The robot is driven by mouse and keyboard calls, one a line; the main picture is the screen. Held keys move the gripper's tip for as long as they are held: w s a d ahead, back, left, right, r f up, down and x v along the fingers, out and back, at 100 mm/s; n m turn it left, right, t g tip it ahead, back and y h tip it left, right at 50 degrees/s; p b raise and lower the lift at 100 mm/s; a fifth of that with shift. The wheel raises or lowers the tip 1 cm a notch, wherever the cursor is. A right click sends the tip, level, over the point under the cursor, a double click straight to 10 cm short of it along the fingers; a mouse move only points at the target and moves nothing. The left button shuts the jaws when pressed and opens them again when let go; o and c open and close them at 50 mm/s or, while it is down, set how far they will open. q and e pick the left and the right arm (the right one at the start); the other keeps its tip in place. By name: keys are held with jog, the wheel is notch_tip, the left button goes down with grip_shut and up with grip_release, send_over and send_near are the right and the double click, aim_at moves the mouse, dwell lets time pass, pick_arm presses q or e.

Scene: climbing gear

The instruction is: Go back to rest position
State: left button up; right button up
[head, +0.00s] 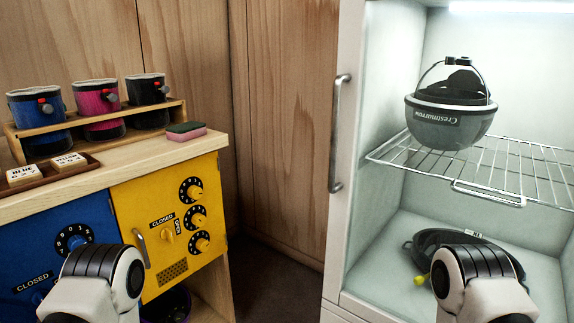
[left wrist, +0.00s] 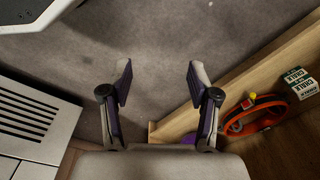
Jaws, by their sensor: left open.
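My left gripper (left wrist: 158,85) is open and empty in the left wrist view, its two fingers apart above grey carpet (left wrist: 150,40). In the head view only a white and black link of each of my arms shows at the bottom, left and right. Neither gripper shows in the head view, so the right gripper is out of sight.
A wooden cabinet (head: 150,160) with blue (head: 85,215) and yellow (head: 150,200) dial doors stands left. At right is an open white cabinet with a wire rack (head: 400,155) holding a grey helmet (head: 450,120). A wooden edge (left wrist: 240,80) lies right of the left gripper, beside an orange item (left wrist: 270,98).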

pick_arm(q)
notch_tip(320, 180, up, 28)
jog(key=s+p, duration=0.1)
jog(key=p, duration=2.7)
jog(key=shift+d+r+n+g, duration=0.2)
jog(key=shift+d+n+g, duration=0.1)
jog(key=shift+d, duration=0.05)
jog(key=shift+s, duration=0.15)
